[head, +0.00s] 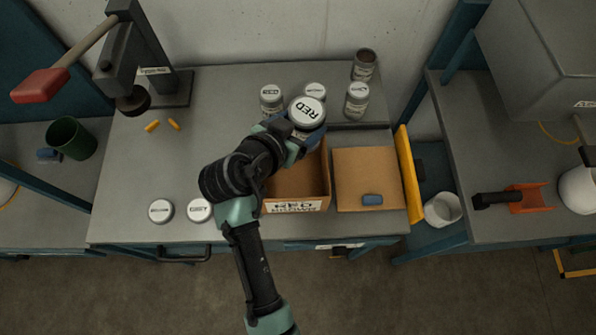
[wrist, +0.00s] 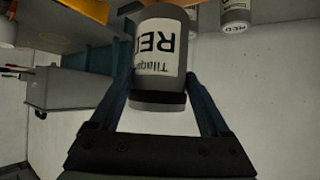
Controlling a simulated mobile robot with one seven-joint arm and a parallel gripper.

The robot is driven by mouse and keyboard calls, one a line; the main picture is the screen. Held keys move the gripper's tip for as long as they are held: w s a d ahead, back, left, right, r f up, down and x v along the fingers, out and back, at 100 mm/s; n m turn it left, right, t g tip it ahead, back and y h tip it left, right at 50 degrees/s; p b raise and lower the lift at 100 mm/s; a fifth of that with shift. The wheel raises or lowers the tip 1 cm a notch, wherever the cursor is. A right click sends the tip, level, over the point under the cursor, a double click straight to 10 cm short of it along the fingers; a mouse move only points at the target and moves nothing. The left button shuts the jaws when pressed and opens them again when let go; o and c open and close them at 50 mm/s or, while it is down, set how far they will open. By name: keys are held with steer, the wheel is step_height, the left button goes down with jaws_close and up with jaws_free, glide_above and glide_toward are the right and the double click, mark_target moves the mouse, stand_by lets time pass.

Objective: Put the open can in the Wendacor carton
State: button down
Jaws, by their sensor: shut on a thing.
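My gripper (wrist: 160,105) is shut on a grey can (head: 306,112) with a white lid marked RED, and holds it above the back of the brown carton. The same can (wrist: 158,60) shows in the wrist view between the blue fingers, with a white label reading RED. A can with a dark, seemingly lidless top (head: 364,65) stands at the back of the bench, apart from my gripper. The open-topped brown carton (head: 325,182) is partly hidden by my arm. Its front label is too small to read surely, so I cannot confirm the name Wendacor.
Several lidded cans stand near the held one, including one at the right (head: 357,100) and one at the left (head: 271,97). A tan panel (head: 360,165) bears a blue object (head: 372,200).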

steer(key=f+b, duration=0.1)
steer(key=f, duration=0.1)
steer(key=f+b, duration=0.1)
steer(key=f, duration=0.1)
steer(key=shift+s+a+f, duration=0.2)
steer(key=shift+f, duration=0.1)
steer(key=shift+f+b, duration=0.4)
steer(key=shift+f, duration=0.3)
step_height(320, 180, down, 11)
steer(key=shift+w+d+r, duration=0.1)
steer(key=shift+r, duration=0.1)
steer(key=shift+f, duration=0.15)
jaws_free()
